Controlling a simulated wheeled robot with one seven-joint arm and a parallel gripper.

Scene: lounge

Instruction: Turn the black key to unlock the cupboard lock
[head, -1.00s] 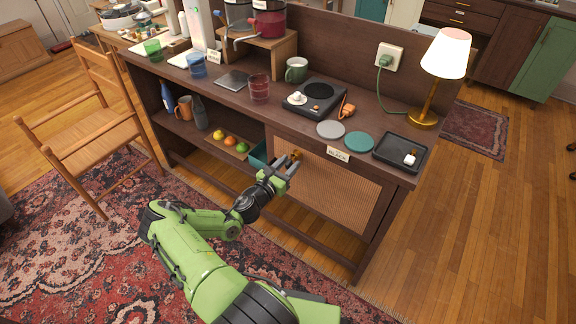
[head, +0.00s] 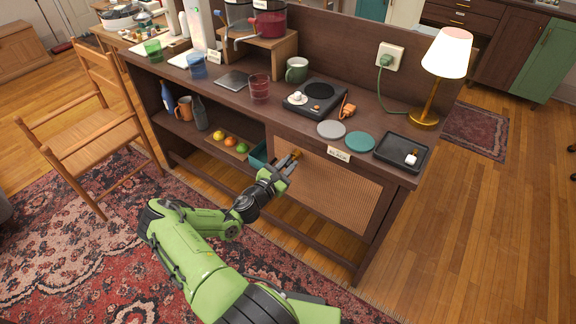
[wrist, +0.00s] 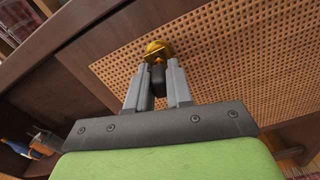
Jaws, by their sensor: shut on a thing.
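The cupboard has a woven cane door (head: 325,189) in a dark wood frame, which also fills much of the wrist view (wrist: 220,65). A brass lock (wrist: 158,48) sits on the door near its edge. The black key (wrist: 158,78) stands out from the lock, between my fingers. My gripper (wrist: 158,90) is shut on the key; in the head view my gripper (head: 287,164) is at the door's upper left corner. The fingers hide part of the key, and its exact turn is hard to tell.
The sideboard top (head: 230,92) overhangs the door. A black tray (head: 402,152), a teal disc (head: 360,142) and a lamp (head: 445,55) stand on it. Left of the door, an open shelf holds fruit (head: 230,141), bottles and a teal box (head: 258,156). A chair (head: 80,130) stands at left.

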